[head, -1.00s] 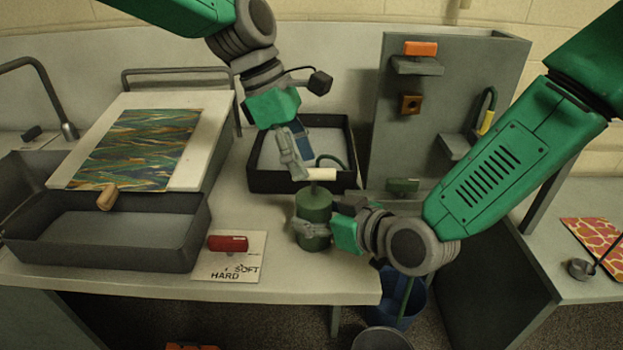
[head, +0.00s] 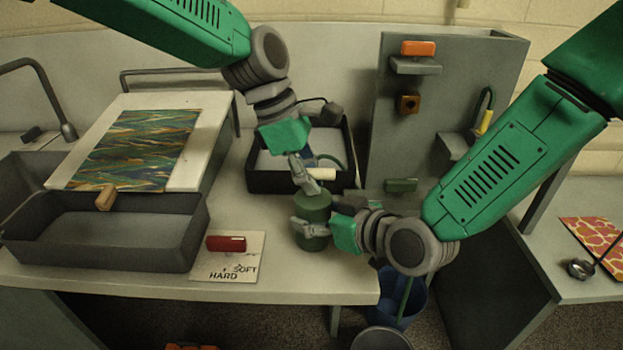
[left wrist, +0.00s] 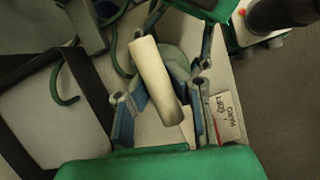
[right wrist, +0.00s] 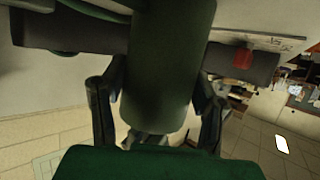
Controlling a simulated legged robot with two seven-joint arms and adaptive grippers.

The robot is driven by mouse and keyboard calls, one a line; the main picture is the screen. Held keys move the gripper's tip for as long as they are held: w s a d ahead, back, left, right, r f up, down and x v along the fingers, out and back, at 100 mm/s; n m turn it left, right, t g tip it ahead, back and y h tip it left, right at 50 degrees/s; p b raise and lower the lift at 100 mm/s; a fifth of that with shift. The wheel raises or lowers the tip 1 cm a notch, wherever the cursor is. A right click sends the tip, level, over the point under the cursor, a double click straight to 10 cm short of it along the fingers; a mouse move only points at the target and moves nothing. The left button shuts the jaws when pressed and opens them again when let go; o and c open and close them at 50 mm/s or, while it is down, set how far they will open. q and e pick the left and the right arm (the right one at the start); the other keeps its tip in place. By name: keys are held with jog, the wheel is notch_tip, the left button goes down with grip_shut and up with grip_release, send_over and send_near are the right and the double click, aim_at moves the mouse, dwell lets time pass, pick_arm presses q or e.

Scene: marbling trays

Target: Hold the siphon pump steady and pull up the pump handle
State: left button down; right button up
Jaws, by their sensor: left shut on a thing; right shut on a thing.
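The siphon pump (head: 314,211) is a green cylinder standing upright near the table's front edge. Its cream pump handle (head: 321,174) is a short bar above the body. My left gripper (head: 310,180) is at the handle from above and shut on it; the handle (left wrist: 150,62) lies between its fingers in the left wrist view, and the fingers partly hide the shaft in the head view. My right gripper (head: 313,230) is shut around the pump body from the right. In the right wrist view the dark green body (right wrist: 170,55) fills the space between the fingers.
A dark tray (head: 265,183) with a green hose stands right behind the pump. A grey panel with shelves (head: 385,120) rises behind right. A red-handled tool (head: 226,243) lies on a labelled card (head: 217,270) to the left. A blue bucket (head: 412,305) stands below the table edge.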

pick_arm(q)
notch_tip(320, 180, up, 6)
jog(key=shift+f, duration=0.2)
jog(key=c, duration=1.4)
grip_release()
jog(key=v, duration=1.2)
jog(key=shift+w, duration=0.1)
pick_arm(e)
jog(key=o, duration=1.4)
